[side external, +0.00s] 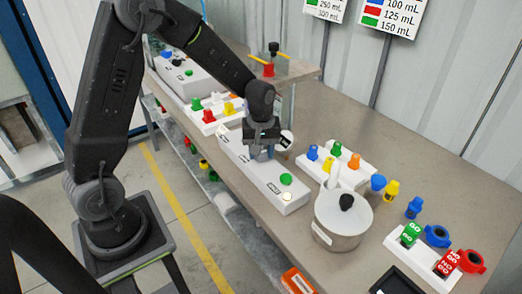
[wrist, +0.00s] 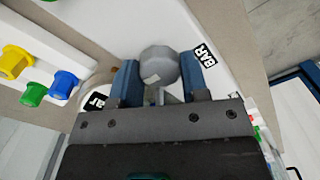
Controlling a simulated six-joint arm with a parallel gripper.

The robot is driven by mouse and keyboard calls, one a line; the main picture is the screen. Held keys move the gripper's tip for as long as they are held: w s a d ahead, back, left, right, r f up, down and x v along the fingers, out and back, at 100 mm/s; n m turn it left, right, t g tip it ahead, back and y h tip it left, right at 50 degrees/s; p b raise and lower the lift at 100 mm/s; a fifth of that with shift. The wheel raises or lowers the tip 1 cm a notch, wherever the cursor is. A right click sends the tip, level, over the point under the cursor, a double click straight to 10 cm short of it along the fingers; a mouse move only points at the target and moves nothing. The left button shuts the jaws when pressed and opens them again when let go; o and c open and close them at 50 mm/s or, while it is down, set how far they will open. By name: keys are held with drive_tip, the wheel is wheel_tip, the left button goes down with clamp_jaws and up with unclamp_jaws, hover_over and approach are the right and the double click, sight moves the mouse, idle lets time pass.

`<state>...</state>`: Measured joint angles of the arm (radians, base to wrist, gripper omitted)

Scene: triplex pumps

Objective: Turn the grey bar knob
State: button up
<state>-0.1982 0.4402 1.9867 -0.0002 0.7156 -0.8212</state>
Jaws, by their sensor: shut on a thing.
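The grey bar knob (wrist: 159,63) is a faceted round knob on a white panel, with a black BAR label (wrist: 203,53) beside it in the wrist view. My gripper (wrist: 161,68) has one blue finger on each side of the knob and is shut on it. In the side external view my gripper (side external: 263,148) points down at the long white control box (side external: 250,172). There the gripper hides the knob. The knob's turn angle is hard to read.
A green button (side external: 286,179) and a pale button (side external: 287,197) sit at the box's near end. A white pot (side external: 340,222) with a black knob stands to the right. Coloured-knob blocks (side external: 345,165) stand behind it. Bare table lies at the back right.

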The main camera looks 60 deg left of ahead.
drive_tip(key=shift+r+n, duration=0.1)
drive_tip(key=shift+n, duration=0.5)
drive_tip(key=o, duration=0.6)
drive_tip(key=shift+o, duration=0.2)
wheel_tip(320, 180, up, 14)
idle(0.4)
drive_tip(key=s+d+r+m+t, duration=0.1)
drive_tip(key=s+d+m+t, duration=0.1)
drive_tip(key=s+m, duration=0.2)
drive_tip(key=s+d+r+m+t, duration=0.1)
drive_tip(key=s+d+r+m, duration=0.1)
drive_tip(key=s, duration=0.6)
drive_tip(key=s+d+r+m+t, duration=0.1)
drive_tip(key=s+d+m+t, duration=0.1)
drive_tip(key=s+d+m, duration=0.2)
drive_tip(key=s+m, duration=0.2)
drive_tip(key=s, duration=0.1)
drive_tip(key=shift+r+m+t, duration=0.3)
drive_tip(key=shift+r+m, duration=0.1)
